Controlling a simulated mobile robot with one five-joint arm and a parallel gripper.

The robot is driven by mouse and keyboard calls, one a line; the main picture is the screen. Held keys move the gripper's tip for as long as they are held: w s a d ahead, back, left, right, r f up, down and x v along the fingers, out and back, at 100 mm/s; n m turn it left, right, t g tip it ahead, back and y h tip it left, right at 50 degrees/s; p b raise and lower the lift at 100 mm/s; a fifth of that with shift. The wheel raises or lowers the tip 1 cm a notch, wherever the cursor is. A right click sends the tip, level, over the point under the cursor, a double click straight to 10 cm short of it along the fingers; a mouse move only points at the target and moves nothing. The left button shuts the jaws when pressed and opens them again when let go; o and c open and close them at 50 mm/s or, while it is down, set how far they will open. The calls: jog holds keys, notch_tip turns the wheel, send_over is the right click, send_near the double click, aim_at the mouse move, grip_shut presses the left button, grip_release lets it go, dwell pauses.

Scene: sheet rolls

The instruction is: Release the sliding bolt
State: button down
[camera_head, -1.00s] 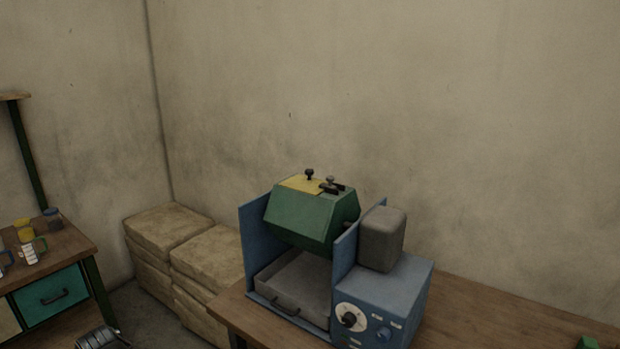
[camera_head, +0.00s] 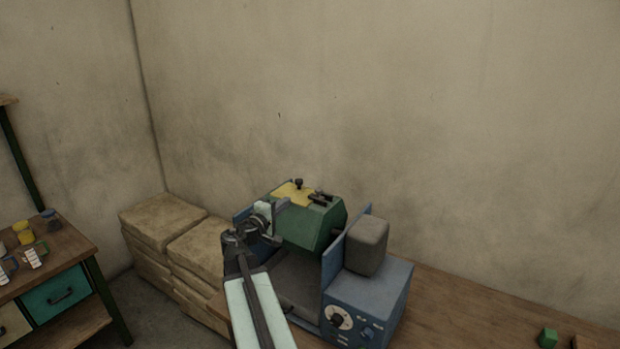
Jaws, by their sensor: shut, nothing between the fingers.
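A green many-sided drum (camera_head: 317,229) hangs between the side plates of a blue machine (camera_head: 369,293). On its top is a yellow lid (camera_head: 290,191) with a small black knob (camera_head: 299,184). A dark sliding bolt (camera_head: 320,198) lies at the lid's right edge; its exact position is too small to tell. My gripper (camera_head: 283,204) is shut and empty at the left side of the drum, left of the bolt and apart from it. My arm hides the drum's left part and much of the tray below.
A grey motor box (camera_head: 367,246) rises right of the drum. Stacked sacks (camera_head: 163,222) stand left. The wall is behind.

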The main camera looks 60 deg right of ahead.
aim_at(310, 201)
jog(key=shift+s+d+r, duration=0.15)
jog(key=shift+d+r, duration=0.2)
jog(key=shift+r, duration=0.1)
jog(key=d, duration=1)
jog(key=shift+w, duration=0.4)
jog(key=s, duration=0.1)
jog(key=s+a, duration=0.1)
jog(key=s, duration=0.1)
jog(key=shift+s, duration=0.5)
jog(key=shift+s, duration=0.1)
